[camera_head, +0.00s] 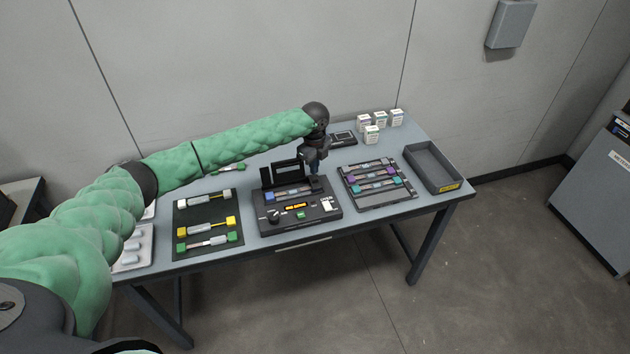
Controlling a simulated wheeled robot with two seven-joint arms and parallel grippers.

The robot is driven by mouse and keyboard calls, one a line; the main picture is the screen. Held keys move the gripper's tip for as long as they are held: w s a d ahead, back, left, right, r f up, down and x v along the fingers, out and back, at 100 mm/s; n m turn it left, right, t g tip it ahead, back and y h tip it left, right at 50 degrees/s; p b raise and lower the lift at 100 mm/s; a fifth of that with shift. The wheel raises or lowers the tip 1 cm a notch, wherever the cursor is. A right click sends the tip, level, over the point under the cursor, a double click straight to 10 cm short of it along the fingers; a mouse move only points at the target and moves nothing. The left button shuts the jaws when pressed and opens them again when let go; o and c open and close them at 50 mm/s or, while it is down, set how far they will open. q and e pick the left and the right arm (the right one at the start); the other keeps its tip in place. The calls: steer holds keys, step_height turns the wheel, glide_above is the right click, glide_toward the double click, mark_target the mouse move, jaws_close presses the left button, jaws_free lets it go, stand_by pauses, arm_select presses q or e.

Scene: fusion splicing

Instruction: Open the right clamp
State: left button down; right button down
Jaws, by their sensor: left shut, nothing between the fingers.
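The dark splicer (299,213) sits near the middle of the grey table, with a small lit display and buttons on its front. Its black lid (283,173) stands up at the back. A blue and grey piece (287,192) lies across its top. My left gripper (315,174) points down over the right end of the splicer's top, where the right clamp is. It is shut and seems empty. The gripper and wrist hide much of the right clamp, so I cannot tell whether the clamp is open. My right gripper is not in view.
A dark mat (208,228) with yellow, white and green-ended pieces lies left of the splicer. A tray (377,184) with coloured pieces is close on its right. An empty grey bin (432,168) and small white boxes (371,134) stand farther right.

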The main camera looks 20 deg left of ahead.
arm_select(q)
step_height(320, 180, up, 7)
steer(key=w+a+p, duration=0.1)
steer(key=w+p, duration=0.1)
steer(key=p, duration=0.2)
steer(key=shift+a+r, duration=0.15)
steer(key=shift+a, duration=0.1)
stand_by(0.4)
steer(key=shift+w, duration=0.1)
stand_by(0.6)
